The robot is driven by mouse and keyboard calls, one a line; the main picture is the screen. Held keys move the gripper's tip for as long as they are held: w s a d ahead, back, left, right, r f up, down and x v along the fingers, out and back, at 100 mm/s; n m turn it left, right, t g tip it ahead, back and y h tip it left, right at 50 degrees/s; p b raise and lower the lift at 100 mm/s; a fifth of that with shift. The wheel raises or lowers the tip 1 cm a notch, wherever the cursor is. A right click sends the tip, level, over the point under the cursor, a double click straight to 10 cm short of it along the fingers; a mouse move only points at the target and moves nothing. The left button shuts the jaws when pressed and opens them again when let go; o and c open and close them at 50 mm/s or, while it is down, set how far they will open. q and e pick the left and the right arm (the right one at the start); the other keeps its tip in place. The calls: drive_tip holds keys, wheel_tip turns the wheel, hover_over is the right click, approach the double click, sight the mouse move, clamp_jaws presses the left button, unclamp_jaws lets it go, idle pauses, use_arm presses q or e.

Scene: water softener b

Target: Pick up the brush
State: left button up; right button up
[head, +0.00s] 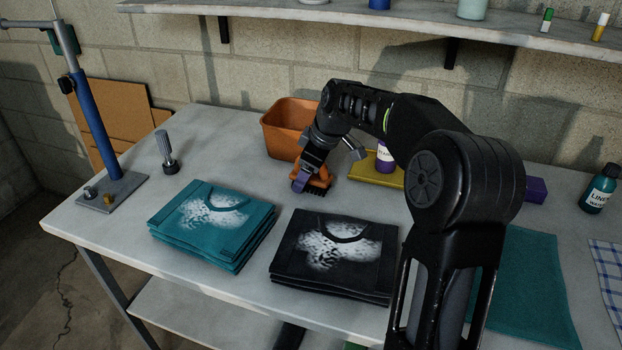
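The orange brush (319,184) with dark bristles lies on the grey table in front of the orange bin, and the gripper partly hides it. My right gripper (328,167) reaches over it from the right. Its two fingers look spread apart, one with a purple tip at the brush's left side and a grey one up to the right. I cannot tell whether the near finger touches the brush. My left gripper is not in view.
An orange bin (284,129) stands just behind the brush. A yellow tray (374,175) with a white-and-purple bottle (385,157) is to the right. Teal bags (212,222) and black bags (335,256) lie in front. A blue-handled press stand (95,115) is at left.

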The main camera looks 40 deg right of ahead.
drive_tip(key=shift+c, duration=0.3)
drive_tip(key=c, duration=1.5)
drive_tip(key=shift+r, duration=0.1)
wheel_tip(320, 180, up, 10)
drive_tip(key=shift+f+p, duration=0.1)
drive_tip(key=shift+p, duration=0.35)
